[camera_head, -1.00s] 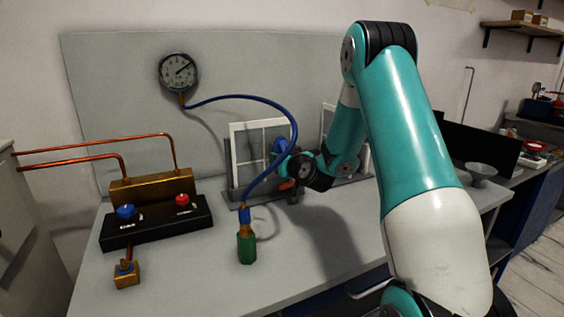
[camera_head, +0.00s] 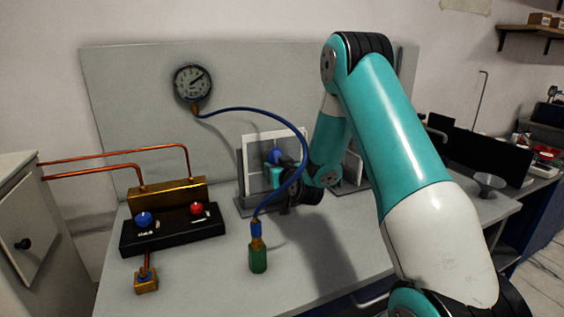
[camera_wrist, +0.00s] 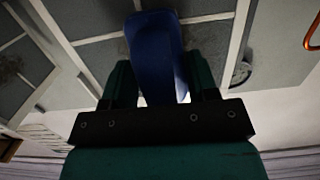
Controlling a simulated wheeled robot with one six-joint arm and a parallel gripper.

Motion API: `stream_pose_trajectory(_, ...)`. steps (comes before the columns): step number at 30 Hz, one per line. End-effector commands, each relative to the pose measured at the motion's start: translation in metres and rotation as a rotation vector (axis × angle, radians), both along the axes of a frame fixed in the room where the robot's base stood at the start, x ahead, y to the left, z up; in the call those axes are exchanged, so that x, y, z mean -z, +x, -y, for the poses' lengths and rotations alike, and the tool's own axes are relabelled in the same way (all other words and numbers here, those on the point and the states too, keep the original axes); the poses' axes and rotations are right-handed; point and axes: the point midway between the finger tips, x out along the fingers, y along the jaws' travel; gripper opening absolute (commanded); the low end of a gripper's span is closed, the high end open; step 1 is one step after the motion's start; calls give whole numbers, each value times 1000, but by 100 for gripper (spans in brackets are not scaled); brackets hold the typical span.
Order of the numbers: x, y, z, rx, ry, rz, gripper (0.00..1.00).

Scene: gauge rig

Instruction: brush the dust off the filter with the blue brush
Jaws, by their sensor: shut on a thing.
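My gripper (camera_wrist: 158,85) is shut on the blue brush (camera_wrist: 155,55), which sits between its dark fingers in the wrist view. In the head view the gripper (camera_head: 280,174) and the blue brush (camera_head: 273,156) are in front of a white-framed, grey-paned panel (camera_head: 246,150) that looks like the filter. The panel (camera_wrist: 100,50) lies behind the brush in the wrist view. Whether the brush touches it, I cannot tell. A second framed panel (camera_head: 352,166) is partly hidden by my arm. A dark smudge (camera_wrist: 12,65) shows on a pane at left in the wrist view.
A blue hose (camera_head: 288,127) arcs from the gauge (camera_head: 193,83) across the gripper's front to a green-ended fitting (camera_head: 258,258). A black block with blue and red knobs (camera_head: 172,230) and copper pipes stand at left. The table's front middle (camera_head: 205,285) is clear.

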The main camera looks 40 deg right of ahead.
Motion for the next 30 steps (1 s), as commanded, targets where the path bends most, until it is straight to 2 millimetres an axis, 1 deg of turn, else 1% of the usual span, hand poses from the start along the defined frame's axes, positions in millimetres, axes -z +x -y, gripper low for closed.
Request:
stream_pose_trajectory(1,-5,1,-4,-2,-2,0,16)
stream_pose_trajectory(2,-6,2,-6,-2,-2,0,16)
stream_pose_trajectory(18,-4,8,-21,-1,-2,-1,16)
stream_pose_trajectory(23,-2,8,-23,-2,-2,3,16)
stream_pose_trajectory(26,-6,8,-23,-2,-2,3,16)
stream_pose_trajectory(30,-17,10,-22,-2,-3,2,16)
